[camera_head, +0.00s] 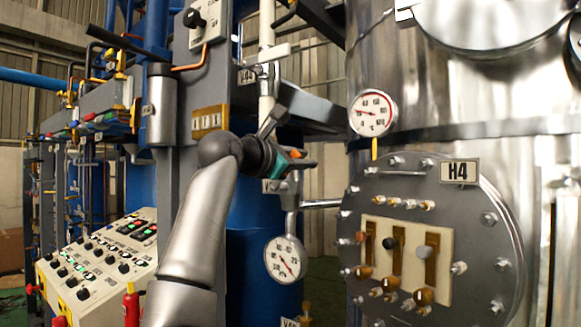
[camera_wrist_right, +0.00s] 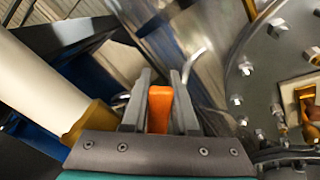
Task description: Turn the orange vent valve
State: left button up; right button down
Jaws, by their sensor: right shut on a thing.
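The orange vent valve handle (camera_wrist_right: 160,108) sits between the two fingers of my right gripper (camera_wrist_right: 160,100) in the right wrist view. The gripper is shut on it. In the head view, my right gripper (camera_head: 292,156) is at the middle, beside the pipework left of the large steel vessel. A small orange bit of the valve (camera_head: 299,153) shows at the fingertips there; the rest of the valve is hidden by the gripper and wrist. My left gripper is not in view.
A round gauge (camera_head: 285,258) hangs just below the gripper, and another gauge (camera_head: 373,113) is to its right. The flanged plate labelled H4 (camera_head: 460,172) is at the right. A control panel (camera_head: 98,262) stands at the lower left. A white pipe (camera_wrist_right: 40,85) runs close to the gripper.

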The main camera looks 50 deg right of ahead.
pick_arm(q)
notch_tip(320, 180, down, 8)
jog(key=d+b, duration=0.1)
jog(key=b, duration=0.6)
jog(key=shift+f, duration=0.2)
pick_arm(e)
notch_tip(320, 180, down, 6)
jog(key=s+m, duration=0.2)
jog(key=m, duration=0.7)
jog(key=shift+s+d+f, duration=0.15)
jog(key=shift+s, duration=0.25)
pick_arm(q)
jog(key=shift+b, duration=0.3)
pick_arm(e)
jog(key=shift+f+m, duration=0.1)
jog(key=shift+m, duration=0.2)
jog(key=c, duration=0.7)
grip_release()
pick_arm(q)
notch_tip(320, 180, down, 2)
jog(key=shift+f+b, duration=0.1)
jog(key=shift+b, duration=0.9)
pick_arm(e)
jog(key=a, duration=0.5)
jog(key=s+a, duration=0.1)
jog(key=a, duration=0.9)
jog(key=shift+s+a, duration=0.15)
